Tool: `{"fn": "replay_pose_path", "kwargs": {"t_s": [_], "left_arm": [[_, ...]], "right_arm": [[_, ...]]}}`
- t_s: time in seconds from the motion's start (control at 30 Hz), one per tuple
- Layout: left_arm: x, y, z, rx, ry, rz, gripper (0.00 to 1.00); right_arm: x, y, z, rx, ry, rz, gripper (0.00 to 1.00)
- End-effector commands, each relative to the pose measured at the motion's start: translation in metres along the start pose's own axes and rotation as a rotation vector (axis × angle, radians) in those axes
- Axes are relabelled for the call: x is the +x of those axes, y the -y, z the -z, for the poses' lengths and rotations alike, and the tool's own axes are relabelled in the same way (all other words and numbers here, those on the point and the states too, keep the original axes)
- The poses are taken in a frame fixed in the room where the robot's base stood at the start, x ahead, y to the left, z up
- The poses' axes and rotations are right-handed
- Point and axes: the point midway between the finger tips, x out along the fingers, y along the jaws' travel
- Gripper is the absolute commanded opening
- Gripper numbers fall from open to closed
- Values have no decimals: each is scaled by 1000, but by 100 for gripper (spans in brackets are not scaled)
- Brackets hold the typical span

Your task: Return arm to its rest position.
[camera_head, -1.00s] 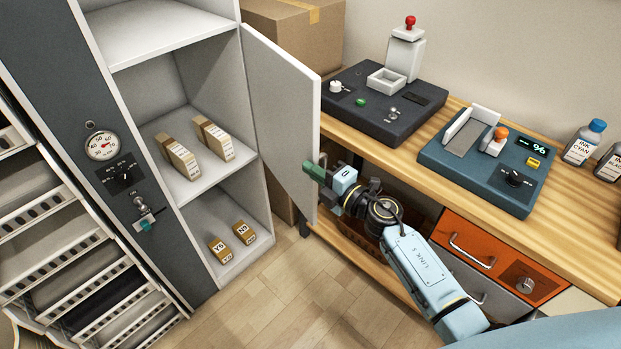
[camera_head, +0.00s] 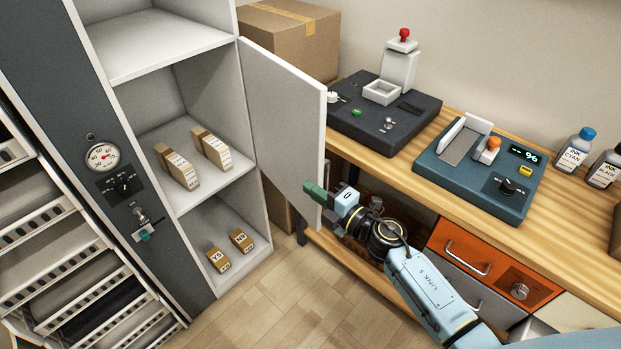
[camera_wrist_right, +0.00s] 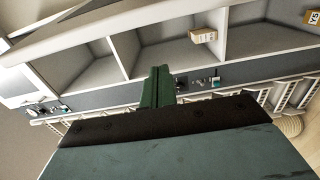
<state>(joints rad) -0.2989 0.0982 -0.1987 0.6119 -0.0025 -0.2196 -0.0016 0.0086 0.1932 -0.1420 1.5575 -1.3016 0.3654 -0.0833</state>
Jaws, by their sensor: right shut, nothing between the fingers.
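My right gripper (camera_head: 311,190) has green fingers and is shut and empty. It is in front of the open white cabinet door (camera_head: 284,120), near the door's lower right part; I cannot tell whether it touches the door. My right arm (camera_head: 431,290) reaches in from the lower right, in front of the workbench. In the right wrist view the green fingers (camera_wrist_right: 158,88) are together, with the cabinet shelves beyond them. My left gripper is not in view.
The open cabinet holds boxes on a middle shelf (camera_head: 188,185) and a lower one. The wooden workbench (camera_head: 395,165) carries a dark press (camera_head: 375,125), a blue device (camera_head: 470,185) and ink bottles (camera_head: 574,150). An orange drawer (camera_head: 470,250) is below. Wooden floor (camera_head: 290,300) is clear in front.

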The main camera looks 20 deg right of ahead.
Motion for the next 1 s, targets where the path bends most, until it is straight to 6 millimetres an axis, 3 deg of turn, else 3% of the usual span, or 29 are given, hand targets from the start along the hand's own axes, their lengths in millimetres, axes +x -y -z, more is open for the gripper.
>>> {"fn": "replay_pose_path", "kwargs": {"t_s": [0.1,0.3,0.67,0.77,0.83,1.0], "left_arm": [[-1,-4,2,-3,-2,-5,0],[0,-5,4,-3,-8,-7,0],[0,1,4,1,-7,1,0],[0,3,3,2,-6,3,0],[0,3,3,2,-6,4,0],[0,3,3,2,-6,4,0]], "right_arm": [[-28,1,-3,-1,-1,2,0],[-58,1,-8,1,-2,0,0],[-68,3,-11,10,2,2,0],[-72,24,-14,84,37,32,0],[-80,56,-19,192,92,76,0],[-124,170,-22,545,316,247,0]]}}
